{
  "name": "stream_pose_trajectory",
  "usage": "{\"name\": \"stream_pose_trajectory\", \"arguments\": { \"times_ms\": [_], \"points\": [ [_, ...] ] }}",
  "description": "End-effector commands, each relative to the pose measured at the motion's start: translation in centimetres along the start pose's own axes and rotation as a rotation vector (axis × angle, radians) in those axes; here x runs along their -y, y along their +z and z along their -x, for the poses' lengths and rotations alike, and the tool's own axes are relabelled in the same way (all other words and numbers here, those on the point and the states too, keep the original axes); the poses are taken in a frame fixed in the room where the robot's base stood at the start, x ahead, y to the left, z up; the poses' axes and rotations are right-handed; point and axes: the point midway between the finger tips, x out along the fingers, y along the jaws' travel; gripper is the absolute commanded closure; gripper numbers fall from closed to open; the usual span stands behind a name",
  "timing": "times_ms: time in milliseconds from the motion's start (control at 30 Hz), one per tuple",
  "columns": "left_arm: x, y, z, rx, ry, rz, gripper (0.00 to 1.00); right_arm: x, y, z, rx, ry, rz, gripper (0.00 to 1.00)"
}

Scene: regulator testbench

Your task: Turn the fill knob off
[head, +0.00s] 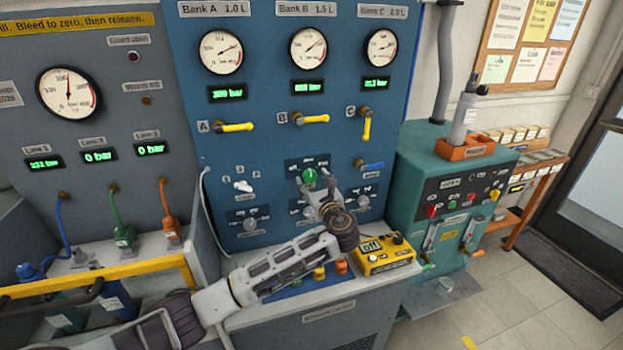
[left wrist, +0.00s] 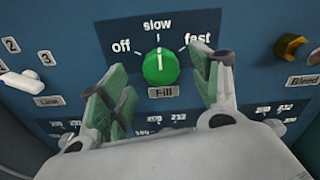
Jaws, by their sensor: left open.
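The green fill knob (left wrist: 160,67) is on the blue panel above its "Fill" label. Its white mark points up at "slow", with "off" to the left and "fast" to the right. In the head view the knob (head: 310,176) shows just above my left gripper (head: 317,192). In the left wrist view my left gripper (left wrist: 160,78) is open and empty. Its green-padded fingers stand to the left and right of the knob, with visible gaps. I cannot tell how far the fingertips are from the panel. My right gripper is not in view.
A white lever (left wrist: 36,84) is left of the knob and a brass bleed fitting (left wrist: 291,46) is right. Yellow bank handles (head: 237,127) stick out above. A yellow device (head: 385,256) and several coloured buttons (head: 319,273) are on the ledge below my arm.

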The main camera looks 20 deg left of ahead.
Motion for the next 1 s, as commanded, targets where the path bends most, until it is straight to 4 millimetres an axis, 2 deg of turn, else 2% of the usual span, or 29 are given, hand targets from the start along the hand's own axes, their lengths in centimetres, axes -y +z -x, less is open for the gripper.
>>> {"name": "stream_pose_trajectory", "arguments": {
  "times_ms": [100, 267, 633, 1000],
  "points": [
    [0.0, 0.0, -1.3, 0.001, 0.000, -0.001, 0.37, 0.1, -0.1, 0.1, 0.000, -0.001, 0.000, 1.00],
    [0.0, 0.0, -2.3, 0.001, 0.001, 0.001, 0.37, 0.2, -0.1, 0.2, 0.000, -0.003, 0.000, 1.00],
    [0.0, 0.0, -2.6, 0.000, 0.000, 0.001, 0.37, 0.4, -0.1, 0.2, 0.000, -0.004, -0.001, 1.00],
    [0.0, 0.0, -2.6, 0.000, 0.000, 0.001, 0.82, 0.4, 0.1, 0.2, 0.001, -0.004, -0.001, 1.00]
  ]
}}
